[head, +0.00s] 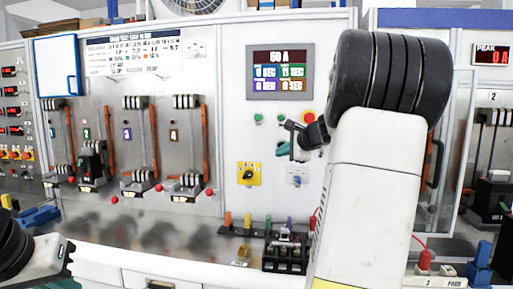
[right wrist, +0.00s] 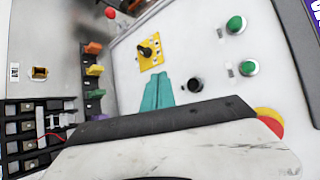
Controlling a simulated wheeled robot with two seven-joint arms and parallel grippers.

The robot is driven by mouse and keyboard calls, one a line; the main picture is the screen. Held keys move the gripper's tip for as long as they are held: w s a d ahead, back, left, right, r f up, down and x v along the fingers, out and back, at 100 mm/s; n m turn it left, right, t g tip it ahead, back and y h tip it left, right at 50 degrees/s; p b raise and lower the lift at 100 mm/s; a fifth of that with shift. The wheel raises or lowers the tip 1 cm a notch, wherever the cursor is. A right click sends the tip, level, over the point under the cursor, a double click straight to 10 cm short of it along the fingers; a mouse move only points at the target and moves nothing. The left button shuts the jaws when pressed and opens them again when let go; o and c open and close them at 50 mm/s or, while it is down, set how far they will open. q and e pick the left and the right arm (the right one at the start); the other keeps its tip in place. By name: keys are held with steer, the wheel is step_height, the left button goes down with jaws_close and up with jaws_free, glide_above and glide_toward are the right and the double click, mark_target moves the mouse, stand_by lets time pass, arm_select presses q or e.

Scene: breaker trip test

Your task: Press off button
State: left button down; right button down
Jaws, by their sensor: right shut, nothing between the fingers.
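The control panel (head: 235,130) carries two green buttons (head: 258,118) and a red button (head: 308,117) under a display reading 50 A. In the right wrist view the green buttons (right wrist: 248,68) sit at the right, the red button on its yellow base (right wrist: 268,120) is partly hidden by my wrist, and a black round button (right wrist: 195,85) is just right of my fingers. I cannot read which one is off. My right gripper (head: 283,150), with teal fingers (right wrist: 158,82), is shut and empty, in front of the panel. I cannot tell if it touches. My left gripper (head: 64,283) barely shows at the lower left.
A yellow plate with a black rotary knob (head: 248,173) is left of my right gripper. Below stand colored clips (head: 258,225) and a black terminal block (head: 286,252). Several breaker bays with orange bars (head: 154,140) fill the left. My right arm hides the panel's right side.

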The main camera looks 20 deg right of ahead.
steer(key=w+d, duration=0.4)
steer(key=w, duration=0.3)
steer(key=shift+w+d, duration=0.25)
steer(key=shift+d, duration=0.05)
stand_by(2.1)
steer(key=shift+w+d, duration=0.2)
steer(key=shift+w, duration=0.15)
steer(key=shift+w+d, duration=0.25)
steer(key=shift+w, duration=0.15)
stand_by(0.6)
steer(key=shift+s, duration=0.1)
stand_by(0.4)
steer(key=shift+s+a, duration=0.45)
steer(key=shift+s, duration=0.25)
